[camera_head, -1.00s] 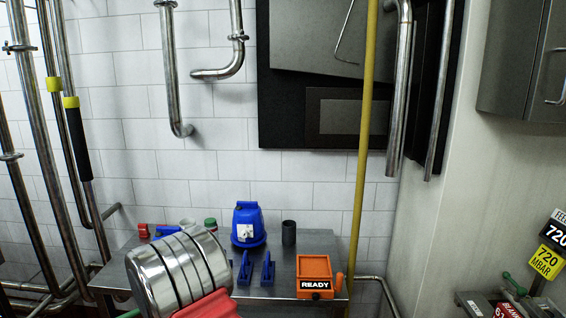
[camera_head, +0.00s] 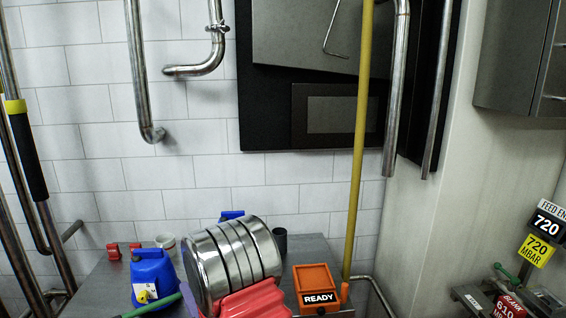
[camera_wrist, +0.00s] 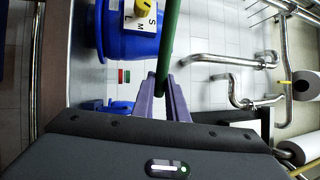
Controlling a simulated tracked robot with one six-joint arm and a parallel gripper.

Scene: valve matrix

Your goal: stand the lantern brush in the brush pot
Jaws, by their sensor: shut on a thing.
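My gripper (camera_wrist: 167,82) is shut on a green rod, which I take to be the lantern brush (camera_wrist: 168,45). In the wrist view the rod rises between the purple fingers and leaves the top of the frame; no brush head shows. In the head view a short length of the rod (camera_head: 152,306) sticks out left of my arm, above the table's front part. A dark grey upright cylinder (camera_head: 280,236), likely the brush pot, stands at the back of the table. My arm partly hides it.
A blue lantern-like body (camera_head: 150,272) with a yellow knob stands left on the metal table (camera_head: 95,288). Another blue one (camera_head: 231,215) is mostly hidden behind my arm. An orange READY box (camera_head: 317,287) is at right. A yellow vertical pole (camera_head: 358,170) rises behind it.

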